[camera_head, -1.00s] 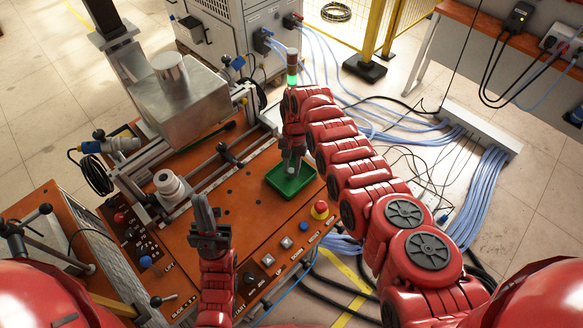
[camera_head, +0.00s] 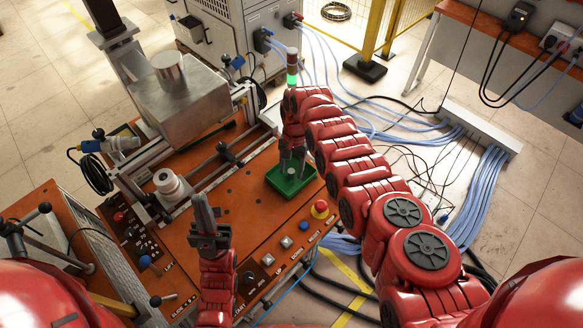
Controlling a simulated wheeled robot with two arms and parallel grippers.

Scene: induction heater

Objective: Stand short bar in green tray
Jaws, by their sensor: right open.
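The green tray (camera_head: 278,181) sits on the orange bench top, left of the red emergency button. My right gripper (camera_head: 291,165) points down over the tray with its fingers apart. A small pale shape (camera_head: 290,171) shows between the fingertips, low in the tray. It may be the short bar, but the fingers and the small size hide whether it stands upright. My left gripper (camera_head: 203,212) is at the front of the bench, apart from the tray. It is seen from the side, so its jaw gap cannot be made out.
A red emergency button (camera_head: 320,209) and several push buttons line the bench's front right edge. A metal box (camera_head: 180,105) with a cylinder on top and a rail fixture with a white round part (camera_head: 169,184) stand left of the tray. Bare bench top lies between them.

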